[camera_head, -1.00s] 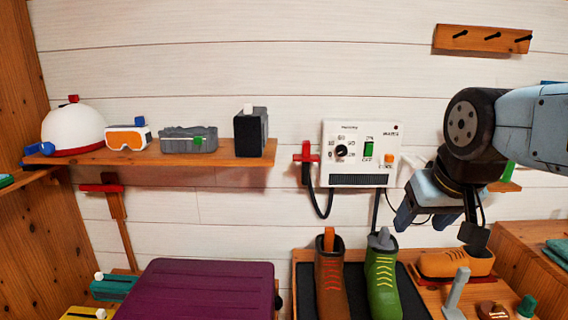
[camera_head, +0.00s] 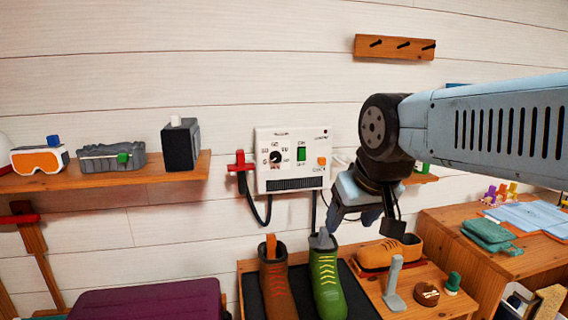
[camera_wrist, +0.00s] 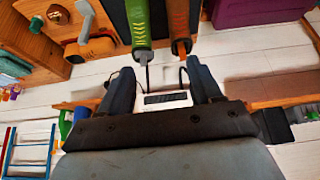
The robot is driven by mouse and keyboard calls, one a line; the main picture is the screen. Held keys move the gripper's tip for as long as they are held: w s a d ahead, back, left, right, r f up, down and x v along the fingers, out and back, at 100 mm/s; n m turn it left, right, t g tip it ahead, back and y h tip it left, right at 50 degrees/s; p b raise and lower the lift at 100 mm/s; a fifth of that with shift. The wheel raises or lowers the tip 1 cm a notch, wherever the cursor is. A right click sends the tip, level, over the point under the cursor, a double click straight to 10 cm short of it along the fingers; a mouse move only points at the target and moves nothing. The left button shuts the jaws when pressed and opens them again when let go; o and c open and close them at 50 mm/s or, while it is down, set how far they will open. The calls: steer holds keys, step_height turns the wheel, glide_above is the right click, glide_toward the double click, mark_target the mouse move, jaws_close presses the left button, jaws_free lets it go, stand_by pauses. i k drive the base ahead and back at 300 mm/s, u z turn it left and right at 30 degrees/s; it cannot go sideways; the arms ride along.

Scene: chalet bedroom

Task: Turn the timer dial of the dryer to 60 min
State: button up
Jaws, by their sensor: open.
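The dryer (camera_head: 289,183) is a white box on the plank wall, with a black vent along its bottom. Its black timer dial (camera_head: 275,157) is on the left of its face, with number marks around it too small to read surely. A green switch is at its middle and an orange button at lower right. My gripper (camera_head: 364,236) is open and empty, right of and below the dryer, apart from it. In the wrist view my open gripper fingers (camera_wrist: 164,88) frame the dryer's vent end (camera_wrist: 166,99); the dial is hidden there.
A shelf (camera_head: 120,183) with goggles, a grey item and a black box is left of the dryer. A red holder (camera_head: 240,167) is close beside it. Brown (camera_head: 278,285) and green (camera_head: 327,280) boots stand below. A peg rack (camera_head: 395,47) hangs above right. The wall above the dryer is clear.

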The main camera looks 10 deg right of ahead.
mark_target(275, 156)
steer(key=z, duration=1.1)
steer(key=k, duration=0.8)
steer(key=u, duration=1.55)
steer(key=i, duration=1)
